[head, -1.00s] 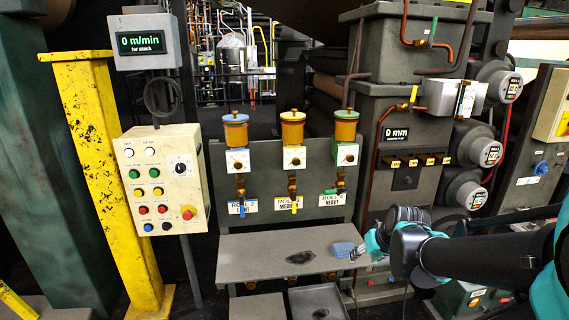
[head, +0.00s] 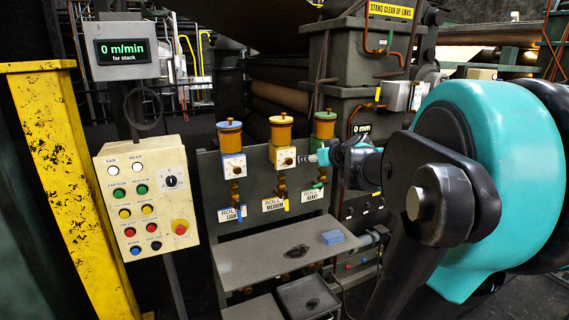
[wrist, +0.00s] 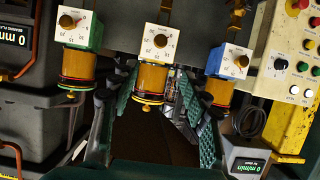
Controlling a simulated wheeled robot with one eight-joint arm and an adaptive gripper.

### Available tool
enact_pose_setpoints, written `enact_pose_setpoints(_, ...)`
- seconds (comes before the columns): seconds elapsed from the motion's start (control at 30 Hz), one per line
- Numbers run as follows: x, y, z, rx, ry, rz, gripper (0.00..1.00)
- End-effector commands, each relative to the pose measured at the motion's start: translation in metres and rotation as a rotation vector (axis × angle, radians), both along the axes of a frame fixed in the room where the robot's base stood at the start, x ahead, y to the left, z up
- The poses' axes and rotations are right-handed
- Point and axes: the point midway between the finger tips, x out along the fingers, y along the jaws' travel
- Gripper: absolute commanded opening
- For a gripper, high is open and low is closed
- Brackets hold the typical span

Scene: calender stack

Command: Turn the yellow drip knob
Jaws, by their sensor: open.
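The yellow drip knob (head: 289,161) is a small brass dial on the face of the middle oiler, below its amber cup (head: 281,133). In the wrist view the oilers appear upside down, and the knob (wrist: 159,41) sits on a white scale plate. My gripper (head: 320,156) is just right of that face in the head view, covering part of the green oiler's face. In the wrist view my gripper (wrist: 152,90) has its fingers spread, with the amber cup between them in the picture. Nothing is held, and contact with the knob is not visible.
The blue oiler (head: 233,166) stands left of the middle one and the green oiler (head: 324,128) right. Valves with roll labels (head: 275,204) hang below. A grey shelf (head: 260,262) with a blue cloth (head: 332,237) juts out underneath. A button panel (head: 147,197) stands left.

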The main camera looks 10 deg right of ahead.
Motion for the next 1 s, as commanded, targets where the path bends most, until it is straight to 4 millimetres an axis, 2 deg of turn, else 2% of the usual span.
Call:
enact_pose_setpoints(0.17, 0.016, 0.006, -0.007, -0.001, 0.002, 0.004, 0.47)
enact_pose_setpoints(1.0, 0.127, 0.043, -0.057, 0.0, 0.002, 0.003, 0.47)
